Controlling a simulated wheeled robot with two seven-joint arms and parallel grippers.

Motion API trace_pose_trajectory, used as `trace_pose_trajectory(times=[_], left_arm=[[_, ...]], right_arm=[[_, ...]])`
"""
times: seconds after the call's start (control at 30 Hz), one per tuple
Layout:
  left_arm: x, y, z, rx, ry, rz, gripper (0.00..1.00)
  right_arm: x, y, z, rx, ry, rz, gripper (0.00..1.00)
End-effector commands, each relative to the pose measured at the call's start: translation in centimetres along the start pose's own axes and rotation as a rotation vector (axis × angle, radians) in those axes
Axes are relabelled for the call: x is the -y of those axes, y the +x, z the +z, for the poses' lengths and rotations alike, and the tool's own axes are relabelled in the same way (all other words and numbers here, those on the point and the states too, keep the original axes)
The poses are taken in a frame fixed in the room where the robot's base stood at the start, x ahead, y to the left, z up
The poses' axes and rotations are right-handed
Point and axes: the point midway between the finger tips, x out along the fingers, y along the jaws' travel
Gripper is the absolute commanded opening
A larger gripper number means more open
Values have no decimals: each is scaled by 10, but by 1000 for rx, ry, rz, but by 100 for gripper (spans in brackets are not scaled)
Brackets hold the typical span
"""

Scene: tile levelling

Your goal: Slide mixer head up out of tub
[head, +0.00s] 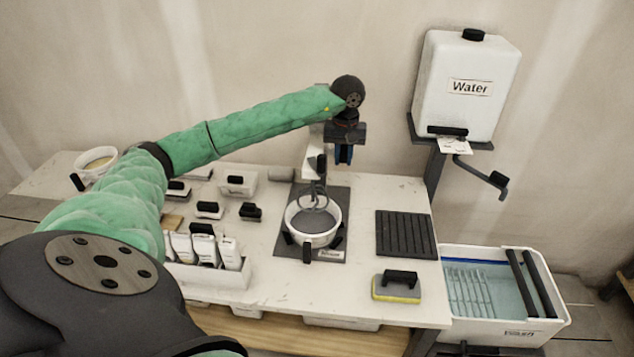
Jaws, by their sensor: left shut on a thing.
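The mixer head (321,167) is a dark vertical piece on a pale stand behind the tub. Its wire paddle (318,197) hangs below, and its lower end is at or inside the tub mouth. The tub (312,238) is a round white bucket with black handles, upright on a dark mat, with grey contents. My left gripper (343,158) points down at the mixer's upper right, shut on the mixer head. The exact grip is hidden by the gripper body. My right gripper is not in view.
A water tank (465,90) with a tap lever stands at the back right. A ribbed black mat (405,233), a yellow sponge float (397,287) and a wash basin (500,310) lie to the right. A rack of white bottles (205,272) and several small tools occupy the left.

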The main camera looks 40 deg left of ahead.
Motion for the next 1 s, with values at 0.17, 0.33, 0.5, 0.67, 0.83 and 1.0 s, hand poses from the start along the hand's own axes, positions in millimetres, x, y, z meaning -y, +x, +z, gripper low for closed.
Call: trace_pose_trajectory(times=[0.17, 0.33, 0.5, 0.67, 0.83, 1.0], left_arm=[[0, -14, -1, -2, 0, 1, 0], [0, -24, 0, -1, -1, 1, 0], [0, -36, -1, -2, -2, 1, 0], [0, -45, -1, -2, -2, 1, 0], [0, -57, -1, -2, -2, 1, 0], [0, -67, -1, -2, -2, 1, 0]], right_arm=[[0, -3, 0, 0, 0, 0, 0], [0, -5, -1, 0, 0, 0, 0], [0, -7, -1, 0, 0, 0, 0], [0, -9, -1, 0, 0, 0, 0], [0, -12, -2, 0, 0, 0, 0], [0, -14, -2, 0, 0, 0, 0]])
